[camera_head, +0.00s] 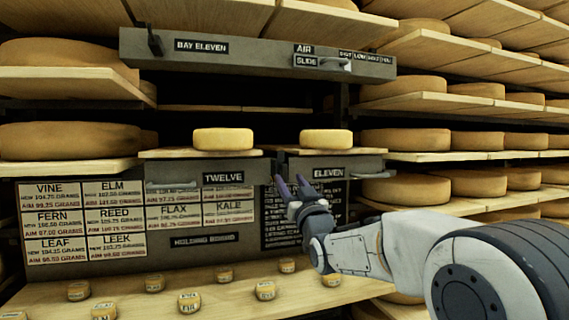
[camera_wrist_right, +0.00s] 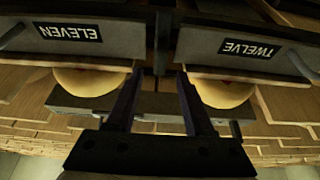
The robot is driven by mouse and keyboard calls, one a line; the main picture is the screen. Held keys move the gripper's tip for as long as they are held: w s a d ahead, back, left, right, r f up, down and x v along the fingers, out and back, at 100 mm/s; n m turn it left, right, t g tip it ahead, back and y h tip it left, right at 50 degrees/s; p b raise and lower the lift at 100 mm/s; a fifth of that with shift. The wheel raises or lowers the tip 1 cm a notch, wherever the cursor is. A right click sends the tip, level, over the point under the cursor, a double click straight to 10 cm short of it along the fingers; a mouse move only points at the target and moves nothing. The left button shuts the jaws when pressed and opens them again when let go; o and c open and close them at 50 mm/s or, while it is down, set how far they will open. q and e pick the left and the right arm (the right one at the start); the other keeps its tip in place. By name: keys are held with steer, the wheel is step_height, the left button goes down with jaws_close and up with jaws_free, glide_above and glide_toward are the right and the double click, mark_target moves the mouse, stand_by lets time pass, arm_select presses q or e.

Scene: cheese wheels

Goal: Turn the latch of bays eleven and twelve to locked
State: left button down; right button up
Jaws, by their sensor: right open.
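The drawer front marked TWELVE (camera_head: 224,178) and the one marked ELEVEN (camera_head: 330,173) stand side by side, with a narrow dark gap between them. Each bears a pale cheese wheel on a board. Both fronts show upside down in the right wrist view, ELEVEN (camera_wrist_right: 70,33) left and TWELVE (camera_wrist_right: 240,48) right. My right gripper (camera_head: 292,188) is open and empty in front of the gap; its fingers (camera_wrist_right: 158,82) are apart in the wrist view. I cannot make out a latch with certainty; the gap is partly hidden by the fingers. My left gripper is out of view.
Above, a grey beam (camera_head: 260,48) marked BAY ELEVEN carries a dark lever (camera_head: 155,42) and a pale air slide (camera_head: 335,65). Weight cards (camera_head: 85,220) hang at left. Below, a wooden shelf (camera_head: 220,300) holds several small labelled cheeses. Shelves of cheese flank both sides.

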mark_target(285, 172)
steer(key=p+x, duration=0.2)
steer(key=x, duration=0.2)
steer(key=shift+r, duration=0.15)
steer(key=shift+w+a+p, duration=0.2)
steer(key=shift+w+p, duration=0.15)
steer(key=shift+w, duration=0.2)
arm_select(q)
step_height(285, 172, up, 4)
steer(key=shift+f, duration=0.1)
arm_select(e)
jaws_close()
